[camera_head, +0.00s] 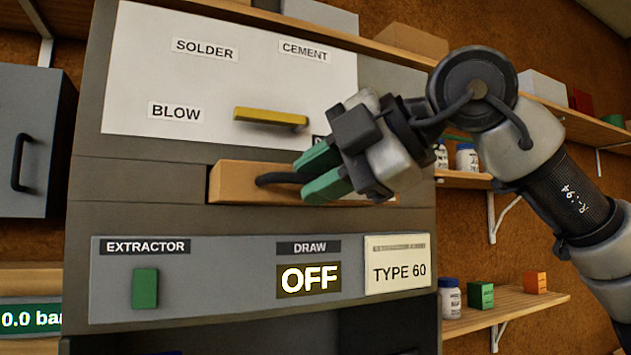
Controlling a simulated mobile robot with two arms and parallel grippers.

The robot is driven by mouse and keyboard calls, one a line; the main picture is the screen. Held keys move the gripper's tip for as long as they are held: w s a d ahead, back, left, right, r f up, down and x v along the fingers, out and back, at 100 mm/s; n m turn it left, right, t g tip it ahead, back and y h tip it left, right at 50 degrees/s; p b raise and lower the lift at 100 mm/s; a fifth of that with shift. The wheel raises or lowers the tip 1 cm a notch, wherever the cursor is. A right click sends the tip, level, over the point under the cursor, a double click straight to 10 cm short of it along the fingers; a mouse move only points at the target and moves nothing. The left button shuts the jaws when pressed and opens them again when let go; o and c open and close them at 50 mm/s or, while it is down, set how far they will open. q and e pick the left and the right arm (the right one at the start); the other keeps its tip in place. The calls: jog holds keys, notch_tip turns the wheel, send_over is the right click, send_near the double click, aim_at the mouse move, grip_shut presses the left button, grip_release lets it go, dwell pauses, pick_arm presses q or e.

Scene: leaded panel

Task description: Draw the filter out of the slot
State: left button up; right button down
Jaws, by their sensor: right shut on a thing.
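The filter (232,184) is a tan block with a dark handle (274,179) on its front. It sits in a wide slot in the grey cabinet, below the white panel. How far it stands out of the slot is hard to tell. My right gripper (312,176) has green fingertips and comes in from the right. It is shut on the filter's handle, and it hides the handle's right part and some of the filter's front. My left gripper is not in view.
Above the slot, the white panel (215,85) carries a yellow handle (271,118). Below is the extractor panel (215,290) with a green switch (145,288), a draw display (308,280) reading OFF and a TYPE 60 label (398,272). Shelves (515,308) with bottles and boxes stand at the right.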

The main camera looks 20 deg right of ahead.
jog(key=shift+f, duration=0.1)
jog(key=c, duration=0.9)
grip_release()
jog(key=shift+s+d, duration=0.1)
jog(key=b+v, duration=0.2)
jog(key=v, duration=0.8)
jog(key=shift+s+d+r, duration=0.2)
jog(key=shift+r, duration=0.05)
